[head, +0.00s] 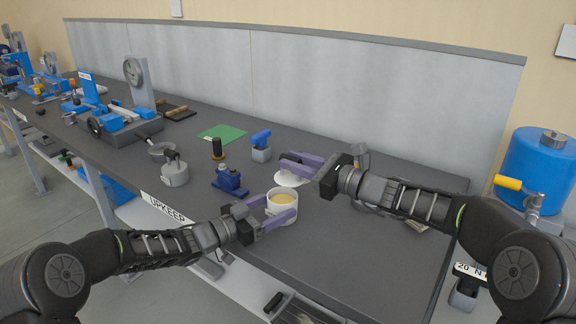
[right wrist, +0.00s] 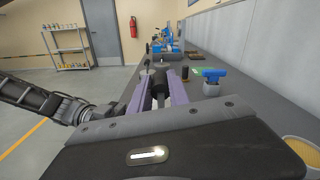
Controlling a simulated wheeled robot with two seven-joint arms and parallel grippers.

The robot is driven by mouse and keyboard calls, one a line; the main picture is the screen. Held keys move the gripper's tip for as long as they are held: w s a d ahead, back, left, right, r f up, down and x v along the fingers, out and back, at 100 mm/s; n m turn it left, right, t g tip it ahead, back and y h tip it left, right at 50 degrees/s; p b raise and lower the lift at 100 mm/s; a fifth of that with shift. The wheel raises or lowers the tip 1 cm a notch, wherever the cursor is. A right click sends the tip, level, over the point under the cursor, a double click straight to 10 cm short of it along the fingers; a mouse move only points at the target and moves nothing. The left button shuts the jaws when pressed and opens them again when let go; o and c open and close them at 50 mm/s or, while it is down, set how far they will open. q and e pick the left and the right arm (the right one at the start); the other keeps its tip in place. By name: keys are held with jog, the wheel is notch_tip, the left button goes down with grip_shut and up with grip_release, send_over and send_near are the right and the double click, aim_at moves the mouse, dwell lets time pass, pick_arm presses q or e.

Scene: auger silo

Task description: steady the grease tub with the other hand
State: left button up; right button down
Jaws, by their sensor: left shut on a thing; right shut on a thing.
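The grease tub (head: 282,208) is a white open cup with yellow grease in it, upright on the dark bench in the head view. Its rim and grease also show at the lower right corner of the right wrist view (right wrist: 303,152). My left gripper (head: 280,208) is shut on the tub, with its purple fingers on either side of the wall. My right gripper (head: 288,162) is shut on the dark knob of a white lid (head: 288,180), held behind the tub and apart from it. In the right wrist view the dark knob (right wrist: 158,82) sits between the fingers.
A small blue part (head: 229,181), a grey oil can (head: 174,169), a dark cylinder (head: 217,148) and a blue-topped pot (head: 261,146) stand left of and behind the tub. A green mat (head: 222,133) lies farther back. Bare bench (head: 335,240) lies right of the tub.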

pick_arm(q)
jog(key=shift+f, duration=0.45)
pick_arm(e)
jog(key=d+r, duration=0.3)
jog(key=d, duration=0.3)
jog(key=shift+w, duration=0.35)
pick_arm(q)
jog(key=o, duration=1.8)
jog(key=shift+r, duration=0.3)
pick_arm(e)
jog(key=shift+w, duration=0.1)
pick_arm(q)
jog(key=v, duration=1.1)
jog(key=shift+a, duration=0.1)
jog(key=shift+s+a, duration=0.25)
jog(key=shift+a, duration=0.05)
pick_arm(e)
jog(key=shift+f, duration=0.1)
